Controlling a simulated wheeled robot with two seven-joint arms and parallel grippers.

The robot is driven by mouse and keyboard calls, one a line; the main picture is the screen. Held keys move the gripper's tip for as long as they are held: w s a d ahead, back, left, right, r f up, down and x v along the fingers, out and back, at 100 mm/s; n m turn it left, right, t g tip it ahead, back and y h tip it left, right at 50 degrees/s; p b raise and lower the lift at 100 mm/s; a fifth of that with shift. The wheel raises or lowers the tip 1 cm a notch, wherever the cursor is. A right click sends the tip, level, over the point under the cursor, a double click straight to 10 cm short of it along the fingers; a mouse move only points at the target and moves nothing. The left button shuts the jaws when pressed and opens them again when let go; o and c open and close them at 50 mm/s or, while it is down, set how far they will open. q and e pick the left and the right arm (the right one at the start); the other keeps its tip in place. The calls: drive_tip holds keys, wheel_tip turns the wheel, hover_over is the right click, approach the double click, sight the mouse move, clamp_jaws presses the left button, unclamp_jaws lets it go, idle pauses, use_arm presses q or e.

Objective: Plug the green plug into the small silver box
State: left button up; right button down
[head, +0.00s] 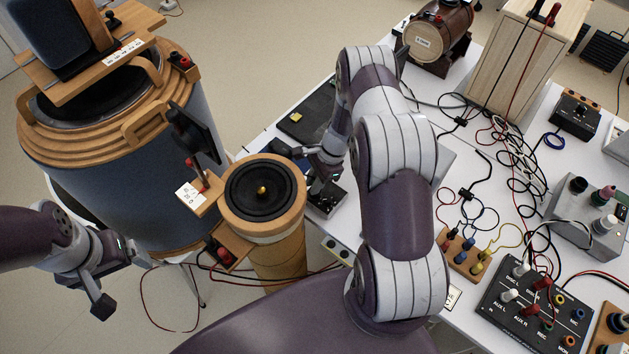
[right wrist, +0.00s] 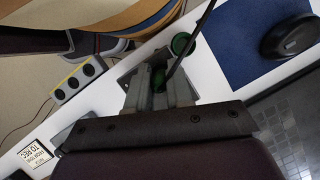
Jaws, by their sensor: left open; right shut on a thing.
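In the right wrist view my right gripper (right wrist: 160,88) is shut on the green plug (right wrist: 158,79), which shows between its fingers with a black cable running up and right. A grey box (right wrist: 127,76), seemingly the small silver box, lies just beyond the fingers. A round green piece (right wrist: 182,44) shows beside it. In the head view my right gripper (head: 319,182) is at the small box (head: 327,203) near the table's left edge; the plug is hidden there. I cannot tell whether plug and box touch. My left gripper (head: 124,272) is open and empty, off the table.
A speaker on a cardboard tube (head: 280,255) stands close left of my right gripper. A large blue drum (head: 110,170) stands behind it. A socket strip (right wrist: 80,78) lies near the box. Cables (head: 510,165) and a black connector panel (head: 535,310) crowd the table's right side.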

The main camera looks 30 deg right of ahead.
drive_tip(key=shift+f+b, duration=0.4)
drive_tip(key=shift+f, duration=0.15)
drive_tip(key=c, duration=0.5)
unclamp_jaws()
drive_tip(key=shift+c, duration=0.2)
wheel_tip(320, 180, up, 5)
drive_tip(key=p, duration=0.4)
drive_tip(key=shift+r, duration=0.1)
